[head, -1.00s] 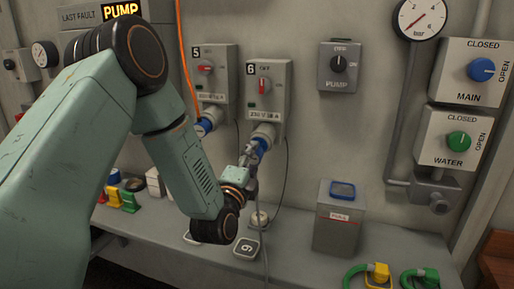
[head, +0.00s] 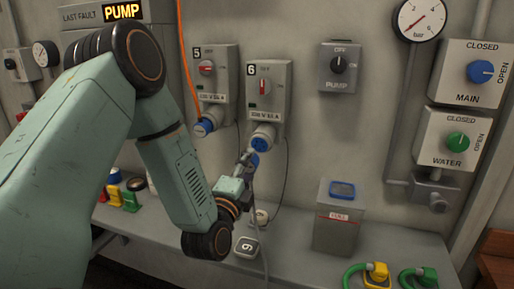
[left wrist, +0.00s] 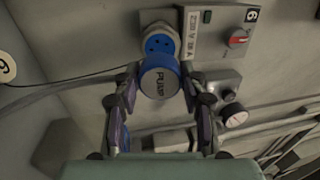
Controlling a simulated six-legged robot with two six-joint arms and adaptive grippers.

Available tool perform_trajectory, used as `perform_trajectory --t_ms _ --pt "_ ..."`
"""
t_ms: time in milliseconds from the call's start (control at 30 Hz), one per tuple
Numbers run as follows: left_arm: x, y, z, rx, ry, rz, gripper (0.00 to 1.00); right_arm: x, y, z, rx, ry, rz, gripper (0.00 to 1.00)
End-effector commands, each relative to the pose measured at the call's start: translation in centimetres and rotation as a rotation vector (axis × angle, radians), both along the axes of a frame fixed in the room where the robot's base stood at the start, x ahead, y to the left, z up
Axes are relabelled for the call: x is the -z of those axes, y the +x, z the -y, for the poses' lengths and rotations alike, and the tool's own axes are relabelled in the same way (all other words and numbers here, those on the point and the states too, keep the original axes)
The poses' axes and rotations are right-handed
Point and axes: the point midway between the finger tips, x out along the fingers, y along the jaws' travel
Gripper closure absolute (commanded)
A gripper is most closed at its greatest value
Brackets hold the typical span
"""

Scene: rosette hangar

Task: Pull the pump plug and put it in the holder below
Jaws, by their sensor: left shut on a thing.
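My right gripper is out of view.
Box 5 (head: 208,75) with an orange cable stands close at the left. A grey cable hangs below the plug. A tag 6 (head: 246,247) lies on the ledge.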

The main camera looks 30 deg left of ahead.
Motion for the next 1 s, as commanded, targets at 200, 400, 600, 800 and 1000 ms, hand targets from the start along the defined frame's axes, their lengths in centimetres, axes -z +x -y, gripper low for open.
perform_trajectory --t_ms 200,400,600,800,1000 --pt "0.0 -0.2 0.1 0.000 0.000 0.000 1.00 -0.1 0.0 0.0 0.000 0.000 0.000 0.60" --pt "0.0 -0.2 0.1 0.000 0.000 0.001 1.00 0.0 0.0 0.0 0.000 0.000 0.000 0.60" --pt "0.0 -0.2 0.1 0.000 0.000 0.001 1.00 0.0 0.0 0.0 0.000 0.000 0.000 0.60" --pt "-0.2 0.1 1.6 0.075 0.000 0.003 1.00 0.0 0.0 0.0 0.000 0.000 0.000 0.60" --pt "-0.6 0.6 6.4 0.323 -0.001 0.001 1.00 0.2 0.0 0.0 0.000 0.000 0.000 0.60"
